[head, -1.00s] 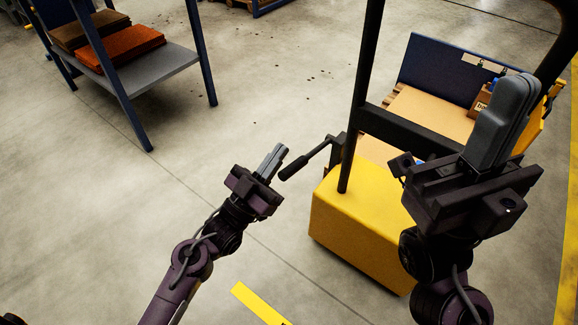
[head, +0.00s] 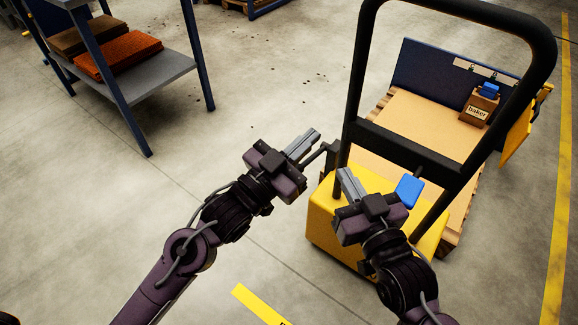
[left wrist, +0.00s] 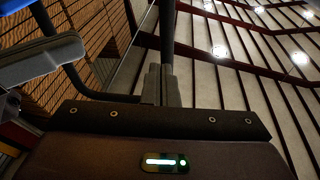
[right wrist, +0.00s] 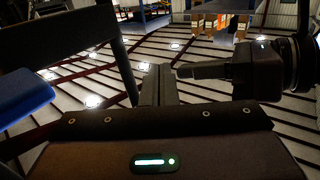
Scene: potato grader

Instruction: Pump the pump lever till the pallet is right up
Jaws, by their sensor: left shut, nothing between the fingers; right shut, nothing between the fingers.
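The pump lever's dark rod (head: 319,155) comes off a bracket on the left post of the yellow lifter (head: 322,222); its grip end is hidden behind my left gripper. My left gripper (head: 313,136) is shut and empty, its fingertips over or beside the rod; contact cannot be told. My right gripper (head: 345,176) is shut and empty, in front of the black frame above the yellow housing. Its fingers also show in the left wrist view (left wrist: 40,62). The pallet, with a tan top (head: 420,122) and slatted edge (head: 452,238), lies beyond the frame; its height is unclear.
A blue paddle (head: 409,191) on a dark rod is just right of my right gripper. A small labelled box (head: 478,106) stands on the pallet's top near a blue panel (head: 425,68). A shelf (head: 150,88) with brown and orange slabs stands at left. Open floor lies between.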

